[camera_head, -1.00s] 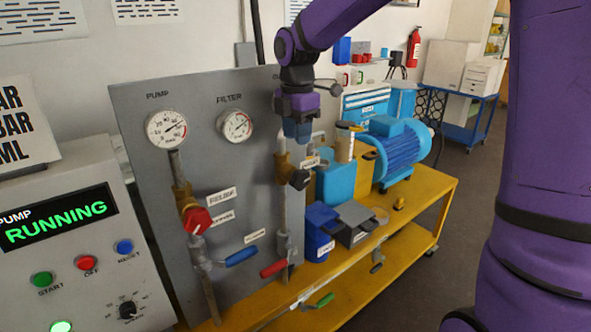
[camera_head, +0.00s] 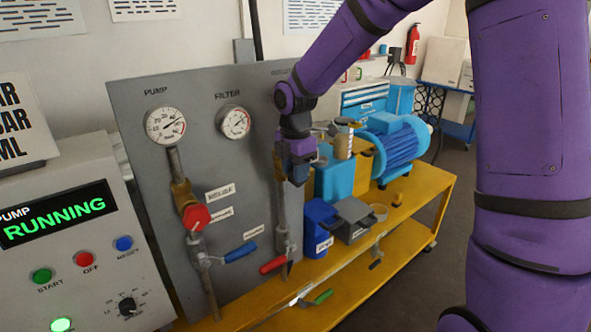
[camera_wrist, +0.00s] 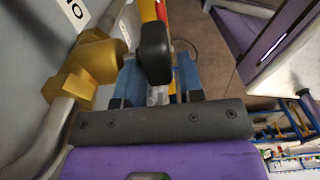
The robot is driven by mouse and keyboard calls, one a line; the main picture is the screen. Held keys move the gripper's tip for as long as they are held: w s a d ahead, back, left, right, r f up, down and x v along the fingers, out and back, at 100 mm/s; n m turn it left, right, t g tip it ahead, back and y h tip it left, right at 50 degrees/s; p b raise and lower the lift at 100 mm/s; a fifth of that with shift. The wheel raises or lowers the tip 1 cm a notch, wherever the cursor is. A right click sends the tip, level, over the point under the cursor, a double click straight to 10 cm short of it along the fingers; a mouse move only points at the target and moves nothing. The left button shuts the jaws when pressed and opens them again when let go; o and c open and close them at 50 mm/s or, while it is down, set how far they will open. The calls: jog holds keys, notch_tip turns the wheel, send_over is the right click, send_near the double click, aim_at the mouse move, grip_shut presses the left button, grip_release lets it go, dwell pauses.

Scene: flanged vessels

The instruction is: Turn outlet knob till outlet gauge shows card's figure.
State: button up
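The black outlet knob (camera_wrist: 155,52) is on a brass valve body (camera_wrist: 85,75) in the wrist view. My gripper (camera_wrist: 158,75) has its blue fingers apart, one on each side of the knob's line; I cannot tell whether they touch it. In the head view my gripper (camera_head: 298,175) is at the outlet pipe (camera_head: 282,215) and hides the knob. The outlet gauge is hidden behind my arm. A white card (camera_head: 22,125) at the left edge shows only line ends, "AR", "BAR" and "ML"; its figure is cut off.
The grey panel (camera_head: 130,110) also carries the pump gauge (camera_head: 165,125), filter gauge (camera_head: 234,122), a red knob (camera_head: 196,217), a blue lever (camera_head: 240,252) and a red lever (camera_head: 273,265). A blue pump motor (camera_head: 400,150) stands right on the yellow bench (camera_head: 420,190). The control box reads RUNNING (camera_head: 55,215).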

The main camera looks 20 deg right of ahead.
jog(key=c, duration=0.6)
jog(key=shift+c, duration=0.2)
